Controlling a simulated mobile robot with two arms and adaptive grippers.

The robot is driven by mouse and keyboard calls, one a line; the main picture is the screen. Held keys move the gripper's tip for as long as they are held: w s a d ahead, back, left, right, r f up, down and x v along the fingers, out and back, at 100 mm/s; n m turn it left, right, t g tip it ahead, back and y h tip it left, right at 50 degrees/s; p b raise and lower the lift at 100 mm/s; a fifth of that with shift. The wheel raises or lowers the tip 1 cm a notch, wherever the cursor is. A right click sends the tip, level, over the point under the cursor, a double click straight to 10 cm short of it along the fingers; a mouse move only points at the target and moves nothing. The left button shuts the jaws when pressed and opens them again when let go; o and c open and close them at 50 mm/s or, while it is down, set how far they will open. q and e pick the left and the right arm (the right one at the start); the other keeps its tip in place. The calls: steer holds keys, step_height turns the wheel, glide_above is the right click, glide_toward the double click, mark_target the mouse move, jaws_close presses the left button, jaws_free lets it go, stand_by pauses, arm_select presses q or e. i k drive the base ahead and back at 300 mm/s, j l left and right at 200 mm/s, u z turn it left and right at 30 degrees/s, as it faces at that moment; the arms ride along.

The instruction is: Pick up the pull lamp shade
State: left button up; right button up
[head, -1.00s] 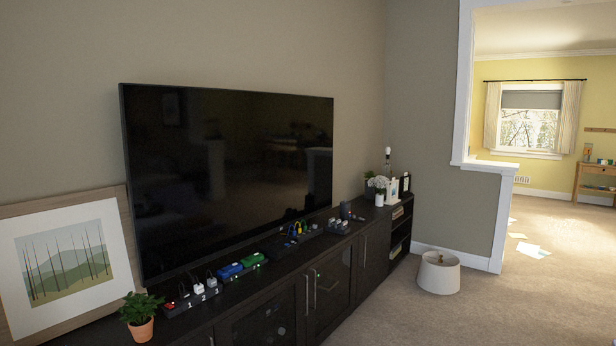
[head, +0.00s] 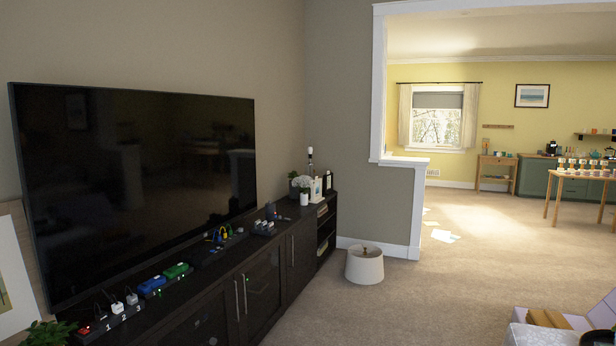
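A white lamp shade (head: 364,267) with a small brass-coloured knob on top stands on the carpet in the head view. It is right of the dark media cabinet's far end, in front of the short wall by the doorway. Nothing covers it. A bare lamp stem with a bulb (head: 310,158) stands on the cabinet's far end among small items. Neither of my grippers is in the head view.
The long dark cabinet (head: 292,262) runs along the left wall under a large television (head: 140,190). Its top holds power strips and gadgets. Open carpet (head: 420,300) lies right of the cabinet. An open box (head: 560,322) sits at the lower right.

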mark_target(364, 266)
steer(key=i+z, duration=0.4)
steer(key=i, duration=4.8)
